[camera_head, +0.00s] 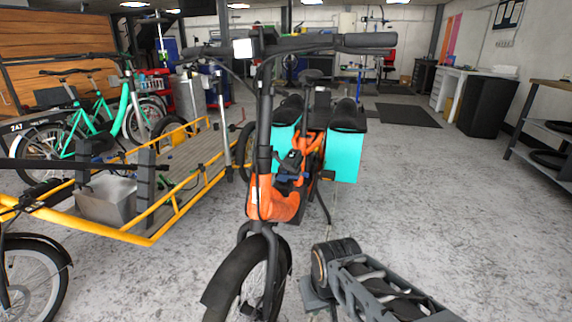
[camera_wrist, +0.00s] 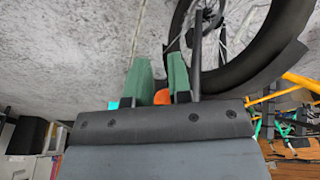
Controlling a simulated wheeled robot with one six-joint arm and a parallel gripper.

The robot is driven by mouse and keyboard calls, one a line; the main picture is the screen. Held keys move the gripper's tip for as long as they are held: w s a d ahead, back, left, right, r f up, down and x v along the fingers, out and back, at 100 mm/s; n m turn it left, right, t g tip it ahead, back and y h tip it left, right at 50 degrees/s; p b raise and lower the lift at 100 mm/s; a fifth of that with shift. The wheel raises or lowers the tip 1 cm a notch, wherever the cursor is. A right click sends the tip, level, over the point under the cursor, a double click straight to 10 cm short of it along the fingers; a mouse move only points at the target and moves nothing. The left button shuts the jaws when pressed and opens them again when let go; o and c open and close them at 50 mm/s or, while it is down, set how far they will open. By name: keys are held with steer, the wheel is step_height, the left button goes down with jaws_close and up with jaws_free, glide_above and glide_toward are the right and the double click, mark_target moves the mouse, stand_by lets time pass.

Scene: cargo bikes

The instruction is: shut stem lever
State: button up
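The orange bike (camera_head: 275,204) stands upright in the middle of the head view, its front wheel toward me. Its black stem (camera_head: 264,135) rises to the dark handlebar (camera_head: 330,42). I cannot clearly pick out the stem lever in either view. In the wrist view my gripper (camera_wrist: 160,80) has two green fingers set apart, with nothing held between them. A small orange patch shows behind the gap between the fingers. A wheel with a dark fender (camera_wrist: 268,65) is close by on the upper right there. In the head view my gripper is not visible; part of my arm shows at the lower right.
A yellow-railed cargo platform (camera_head: 150,240) is left of the orange bike, with a green bike (camera_head: 118,118) behind it. A shelf bench (camera_head: 548,130) stands at the right wall. The concrete floor right of the orange bike is mostly free.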

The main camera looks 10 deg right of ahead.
steer(key=shift+o, duration=1.4)
steer(key=w+d+r+p, duration=0.1)
steer(key=d+r+p, duration=0.1)
steer(key=p, duration=0.2)
steer(key=shift+w+r, duration=0.1)
steer(key=shift+w, duration=0.25)
steer(key=shift+o, duration=0.3)
steer(key=w+p, duration=0.1)
steer(key=w+d+n+t, duration=0.1)
steer(key=w, duration=0.1)
steer(key=shift+d+r+h+p, duration=0.1)
steer(key=shift+r+h+p, duration=0.1)
steer(key=shift+h+p, duration=0.2)
steer(key=n+t+y+p, duration=0.2)
steer(key=n+t+p, duration=0.1)
steer(key=n+t, duration=1.05)
glide_toward(292, 170)
steer(key=shift+t, duration=0.45)
steer(key=w, duration=0.4)
steer(key=w+b, duration=0.1)
steer(key=w, duration=0.3)
steer(key=w+a+b, duration=0.1)
steer(key=w, duration=0.3)
steer(key=shift+w+f, duration=0.2)
steer(key=shift+f, duration=0.1)
jaws_close()
